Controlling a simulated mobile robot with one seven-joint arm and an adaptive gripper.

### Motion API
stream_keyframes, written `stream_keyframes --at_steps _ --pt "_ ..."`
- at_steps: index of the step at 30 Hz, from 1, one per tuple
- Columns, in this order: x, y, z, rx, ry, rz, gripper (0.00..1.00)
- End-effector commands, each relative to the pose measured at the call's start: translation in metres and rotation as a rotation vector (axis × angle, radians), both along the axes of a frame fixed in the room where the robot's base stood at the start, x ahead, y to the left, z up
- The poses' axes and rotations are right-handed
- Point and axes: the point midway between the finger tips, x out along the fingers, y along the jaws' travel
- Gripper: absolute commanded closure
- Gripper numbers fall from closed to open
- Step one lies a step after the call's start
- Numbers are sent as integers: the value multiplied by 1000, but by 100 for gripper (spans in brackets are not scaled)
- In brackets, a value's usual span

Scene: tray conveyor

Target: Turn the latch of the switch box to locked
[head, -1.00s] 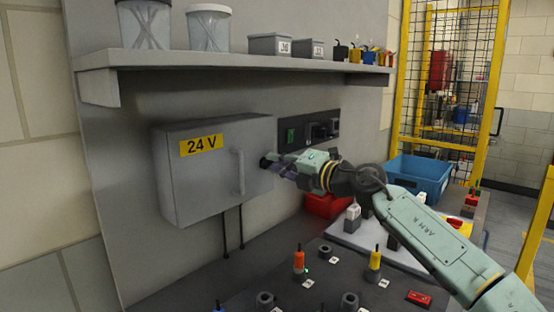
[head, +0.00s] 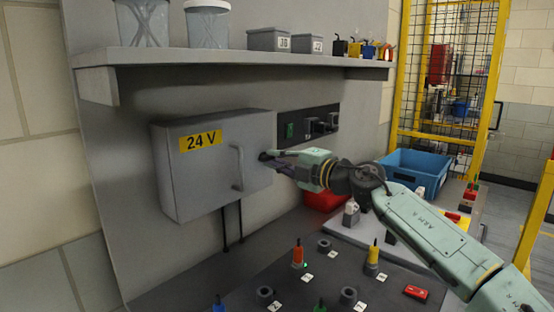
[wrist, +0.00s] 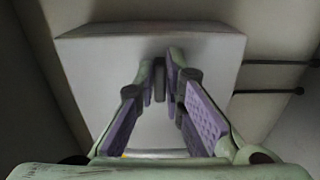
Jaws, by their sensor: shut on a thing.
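The grey switch box (head: 204,182) with a yellow "24 V" label hangs on the wall panel in the head view. It also shows in the wrist view (wrist: 95,80). Its dark latch (head: 264,156) is on the right side of the box, mostly covered by my fingertips. My gripper (head: 272,157) reaches it from the right and is shut on it. In the wrist view the latch (wrist: 160,84) shows as a narrow dark bar between the fingers of my gripper (wrist: 164,68). The exact angle of the latch is hard to tell.
A door handle (head: 238,169) stands out left of my fingertips. A shelf (head: 240,63) with bins and jars runs above. A dark switch panel (head: 308,124) is behind my gripper. Below are a peg board (head: 335,272), a red bin (head: 318,198) and a blue bin (head: 415,170).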

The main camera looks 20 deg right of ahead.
Motion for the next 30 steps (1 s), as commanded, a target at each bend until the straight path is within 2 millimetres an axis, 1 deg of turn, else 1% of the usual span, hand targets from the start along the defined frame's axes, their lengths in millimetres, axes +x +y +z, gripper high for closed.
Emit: stream_keyframes --at_steps 6,7,16,26,30 --pt "0 0 0 2 0 -1 100" --pt "0 0 0 2 0 -1 90" --pt "0 0 0 1 0 0 70" --pt "-2 -2 0 0 0 -1 70" --pt "-15 -12 0 1 0 -4 70"
